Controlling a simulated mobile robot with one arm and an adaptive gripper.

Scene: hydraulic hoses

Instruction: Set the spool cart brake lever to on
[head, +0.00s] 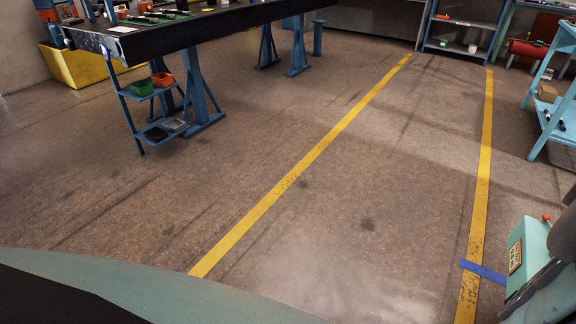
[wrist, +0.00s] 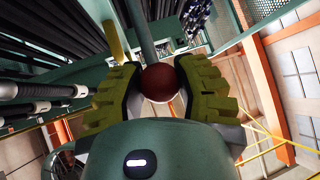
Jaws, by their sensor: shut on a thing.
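In the wrist view, my gripper (wrist: 160,84) has its two yellow-green ridged pads closed on both sides of a dark red ball knob (wrist: 161,86). The knob is at the end of a grey-green lever rod (wrist: 145,42), which runs away from the gripper toward the top of the picture. I take this to be the brake lever. Its pivot and any on or off marking are not visible. The gripper does not show in the head view, and I cannot pick out the lever there.
In the wrist view, dark hoses with metal fittings (wrist: 40,91) lie close on the left. In the head view, a dark-topped workbench (head: 190,28) stands at upper left and a light blue shelf cart (head: 545,125) at right. Open floor lies between yellow lines (head: 300,175).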

